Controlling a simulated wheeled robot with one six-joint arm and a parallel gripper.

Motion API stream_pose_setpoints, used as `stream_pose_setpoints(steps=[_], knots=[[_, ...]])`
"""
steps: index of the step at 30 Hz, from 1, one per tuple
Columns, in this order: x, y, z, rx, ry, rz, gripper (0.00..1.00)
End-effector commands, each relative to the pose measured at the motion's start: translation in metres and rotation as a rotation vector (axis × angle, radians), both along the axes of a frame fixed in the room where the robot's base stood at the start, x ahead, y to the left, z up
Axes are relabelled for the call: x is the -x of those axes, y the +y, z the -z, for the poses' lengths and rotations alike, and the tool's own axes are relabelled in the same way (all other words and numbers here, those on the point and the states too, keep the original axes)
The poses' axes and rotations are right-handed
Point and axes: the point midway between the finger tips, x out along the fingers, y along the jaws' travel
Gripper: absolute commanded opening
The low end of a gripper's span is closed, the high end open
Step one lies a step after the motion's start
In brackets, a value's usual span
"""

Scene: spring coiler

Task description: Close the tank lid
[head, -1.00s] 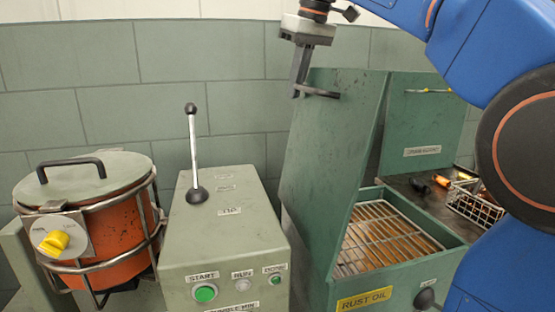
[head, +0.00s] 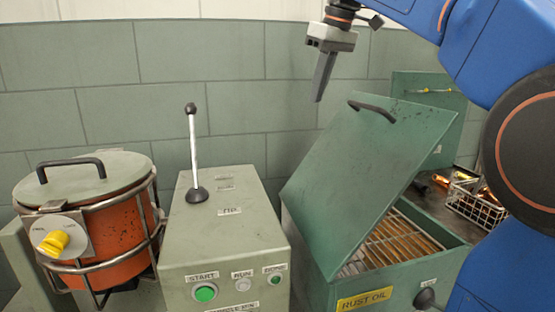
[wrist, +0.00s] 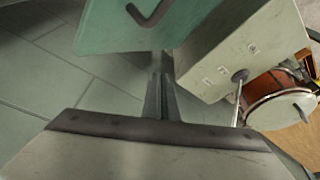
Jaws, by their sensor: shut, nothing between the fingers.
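The rust oil tank (head: 364,299) stands at the right of the head view, a green box with a wire rack (head: 402,240) inside. Its green lid (head: 368,165) is partly open, tilted over the tank, with a dark handle (head: 372,107) near its upper edge. The lid and its handle also show at the top of the wrist view (wrist: 115,30). My gripper (head: 319,98) is shut and empty. It points down, above and to the left of the lid's upper edge, and looks apart from it in the head view.
A grey-green control box (head: 222,240) with a lever (head: 194,150) and a green START button (head: 205,292) stands left of the tank. An orange pot (head: 118,230) in a metal cage is at far left. A wire basket (head: 474,203) sits behind the tank at right.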

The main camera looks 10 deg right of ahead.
Motion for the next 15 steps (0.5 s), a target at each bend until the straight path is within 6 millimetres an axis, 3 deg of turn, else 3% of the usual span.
stream_pose_setpoints(steps=[15], knots=[[0.0001,-0.0099,0.0034,-0.001,0.0,0.002,0.0]])
